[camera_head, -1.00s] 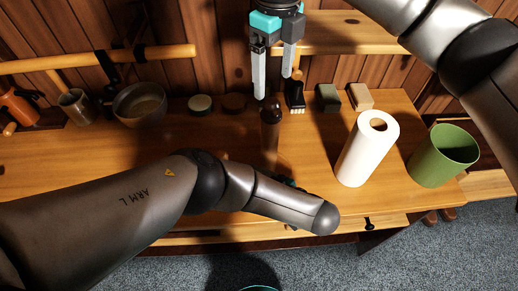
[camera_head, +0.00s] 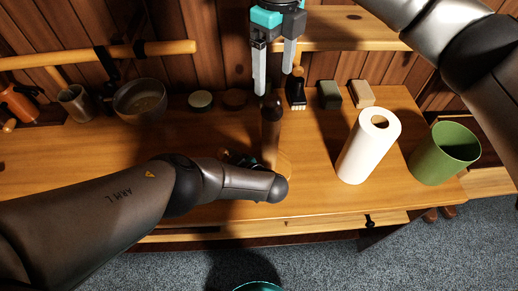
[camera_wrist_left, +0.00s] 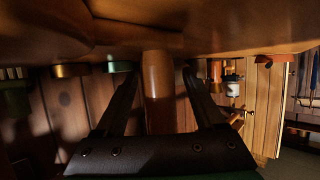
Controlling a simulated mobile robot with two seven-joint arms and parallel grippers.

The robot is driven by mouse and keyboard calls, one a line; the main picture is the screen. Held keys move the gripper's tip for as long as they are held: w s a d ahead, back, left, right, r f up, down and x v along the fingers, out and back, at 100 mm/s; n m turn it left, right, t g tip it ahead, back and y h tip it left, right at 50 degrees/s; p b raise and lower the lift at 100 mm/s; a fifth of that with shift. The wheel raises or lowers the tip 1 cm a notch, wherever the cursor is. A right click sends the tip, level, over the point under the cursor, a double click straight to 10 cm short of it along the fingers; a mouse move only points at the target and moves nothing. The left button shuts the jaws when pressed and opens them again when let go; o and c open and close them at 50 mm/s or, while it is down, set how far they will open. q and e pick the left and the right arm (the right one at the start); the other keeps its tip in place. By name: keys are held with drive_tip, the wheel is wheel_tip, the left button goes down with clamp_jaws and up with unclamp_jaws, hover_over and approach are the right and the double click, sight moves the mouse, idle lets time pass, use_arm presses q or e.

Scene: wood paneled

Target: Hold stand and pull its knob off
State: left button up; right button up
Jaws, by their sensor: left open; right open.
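The stand is a brown upright post (camera_head: 270,142) on a pale wooden base (camera_head: 284,166), on the bench near its middle. A dark rounded knob (camera_head: 272,104) tops it. My left gripper (camera_head: 246,160) is low beside the post, mostly hidden behind my own arm in the head view. In the left wrist view, which looks upside down, its open fingers (camera_wrist_left: 160,74) lie on either side of the post (camera_wrist_left: 158,92), with gaps visible. My right gripper (camera_head: 273,83) points down, open and empty, with its fingertips just above the knob.
A white paper roll (camera_head: 362,155) and a green bin (camera_head: 442,155) stand to the right. A brush (camera_head: 296,95) and small blocks (camera_head: 330,95) lie behind. A bowl (camera_head: 140,100) and a mug (camera_head: 76,103) are at left. Bench space left of the stand is clear.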

use_arm(q)
drive_tip(key=shift+c, duration=0.2)
clamp_jaws()
idle(0.3)
idle(0.8)
